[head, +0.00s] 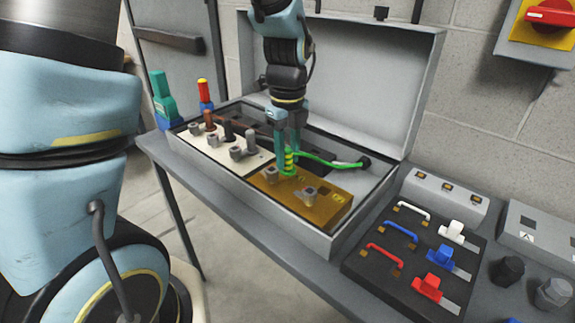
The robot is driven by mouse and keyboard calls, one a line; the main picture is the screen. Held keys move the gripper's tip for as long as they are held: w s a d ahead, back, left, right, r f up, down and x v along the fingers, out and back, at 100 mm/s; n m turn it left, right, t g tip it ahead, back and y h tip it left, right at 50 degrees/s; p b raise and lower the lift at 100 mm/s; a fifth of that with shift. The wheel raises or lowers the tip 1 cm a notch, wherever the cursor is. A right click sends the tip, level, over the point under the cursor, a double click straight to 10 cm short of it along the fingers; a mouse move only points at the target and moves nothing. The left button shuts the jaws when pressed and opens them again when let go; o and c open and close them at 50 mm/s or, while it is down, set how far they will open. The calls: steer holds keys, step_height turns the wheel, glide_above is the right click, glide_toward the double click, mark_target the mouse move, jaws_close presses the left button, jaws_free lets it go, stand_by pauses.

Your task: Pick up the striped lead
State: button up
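The striped lead (289,164) has a green and yellow banded plug end standing at the back edge of the brown terminal block (325,207), in the open grey case. Its green cable runs right to a dark round fitting at the case's inner wall. My gripper (288,150) points down from above, with its two teal fingers at the plug's upper part. The fingers are a small gap apart, about the plug's width. Whether they press on the plug or only straddle it cannot be told. The plug's lower end looks to be at the block, but contact is unclear.
A cream block (222,151) with brown, black and grey leads sits left in the case (270,215). The raised lid (365,85) stands behind. Green and red-yellow tools stand at left. A black panel (400,262) with coloured handles and switches lies right.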

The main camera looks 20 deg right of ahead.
jaws_close()
stand_by(0.3)
